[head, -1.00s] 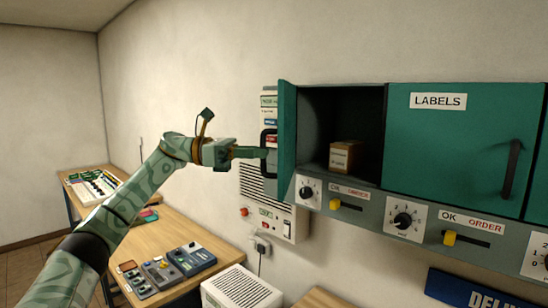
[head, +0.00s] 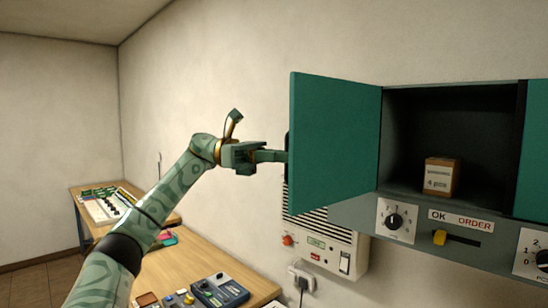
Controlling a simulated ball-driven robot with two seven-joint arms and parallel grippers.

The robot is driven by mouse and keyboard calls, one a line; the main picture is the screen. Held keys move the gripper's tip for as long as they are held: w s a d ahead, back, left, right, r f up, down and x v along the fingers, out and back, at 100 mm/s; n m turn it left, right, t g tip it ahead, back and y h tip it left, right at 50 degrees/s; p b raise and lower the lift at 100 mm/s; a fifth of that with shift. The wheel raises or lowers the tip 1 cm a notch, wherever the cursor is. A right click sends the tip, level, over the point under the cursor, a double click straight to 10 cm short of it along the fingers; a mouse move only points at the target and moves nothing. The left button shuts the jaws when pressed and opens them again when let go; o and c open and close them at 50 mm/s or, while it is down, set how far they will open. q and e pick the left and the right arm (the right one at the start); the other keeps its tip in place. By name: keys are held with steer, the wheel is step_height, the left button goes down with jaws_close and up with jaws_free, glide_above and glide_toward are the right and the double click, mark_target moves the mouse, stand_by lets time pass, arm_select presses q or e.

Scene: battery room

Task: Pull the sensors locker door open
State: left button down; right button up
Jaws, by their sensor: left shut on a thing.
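The locker door (head: 335,140), a teal panel, stands wide open, swung out to the left of its opening. I see its plain inner face; its front, and any sensors label there, is turned away. The opening (head: 410,130) is dark inside and holds a small brown box (head: 440,177). My left gripper (head: 280,156) is at the door's free left edge, shut on the dark handle (head: 288,152), which is mostly hidden behind the door. My right gripper is not in view.
A wall unit (head: 330,245) with vents is under the door. A wooden bench (head: 185,262) with devices runs along the wall. Wall left of my gripper is clear.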

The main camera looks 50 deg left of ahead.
arm_select(q)
steer(key=shift+w+a, duration=0.15)
steer(key=shift+a, duration=0.05)
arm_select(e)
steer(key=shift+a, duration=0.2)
